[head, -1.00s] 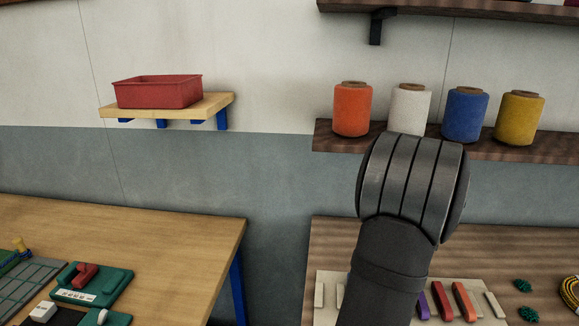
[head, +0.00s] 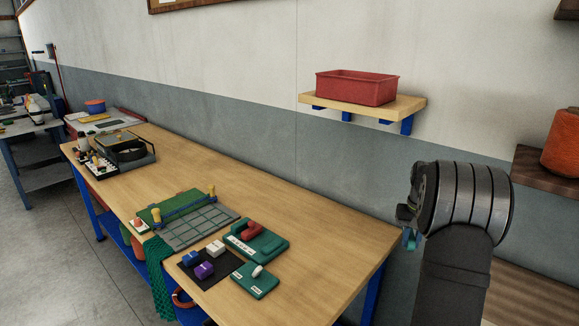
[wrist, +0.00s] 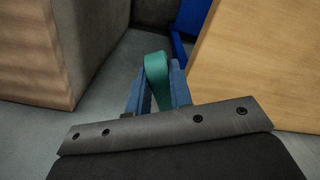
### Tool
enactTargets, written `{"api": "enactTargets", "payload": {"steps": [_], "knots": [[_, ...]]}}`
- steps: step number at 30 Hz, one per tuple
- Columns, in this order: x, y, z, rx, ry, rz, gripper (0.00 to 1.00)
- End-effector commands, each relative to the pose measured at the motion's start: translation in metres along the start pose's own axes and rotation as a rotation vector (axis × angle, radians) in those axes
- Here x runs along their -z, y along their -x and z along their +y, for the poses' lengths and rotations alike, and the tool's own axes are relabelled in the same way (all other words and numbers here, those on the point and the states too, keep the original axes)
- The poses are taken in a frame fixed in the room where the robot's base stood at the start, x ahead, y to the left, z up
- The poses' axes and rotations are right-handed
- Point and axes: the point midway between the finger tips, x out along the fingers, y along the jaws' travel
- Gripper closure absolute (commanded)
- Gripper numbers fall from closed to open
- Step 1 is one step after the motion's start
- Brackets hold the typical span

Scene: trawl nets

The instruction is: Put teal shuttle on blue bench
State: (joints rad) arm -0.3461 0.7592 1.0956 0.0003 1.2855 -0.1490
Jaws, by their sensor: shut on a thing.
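My gripper (wrist: 158,92) is shut on the teal shuttle (wrist: 156,68), which stands up between the two blue fingers in the wrist view. In the head view my gripper (head: 409,232) is small and partly hidden by my arm, with a bit of teal at its tip. It is just right of the blue bench, off the bench's right end. The blue bench (head: 335,242) has a pale wooden top and blue legs, and runs from the lower middle to the far left. Its top also shows at the right of the wrist view (wrist: 262,62).
The top's right part is clear. A wall shelf (head: 385,108) holds a red bin (head: 357,88). A brown bench (head: 520,300) stands right.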

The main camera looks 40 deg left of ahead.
Motion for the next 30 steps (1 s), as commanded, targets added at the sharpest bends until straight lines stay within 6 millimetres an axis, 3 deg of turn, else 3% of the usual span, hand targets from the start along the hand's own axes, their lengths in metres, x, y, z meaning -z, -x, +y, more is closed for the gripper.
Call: {"api": "enactTargets", "payload": {"steps": [1,6,15,20,30], "knots": [[0.009,0.003,-0.021,0.0,0.068,0.001,1.0],[0.026,0.009,-0.064,0.0,0.23,0.001,1.0],[0.033,0.009,-0.083,0.0,0.295,-0.001,1.0],[0.043,-0.006,-0.105,0.001,0.297,-0.002,1.0],[0.073,-0.05,-0.171,0.0,0.294,-0.002,1.0]]}}
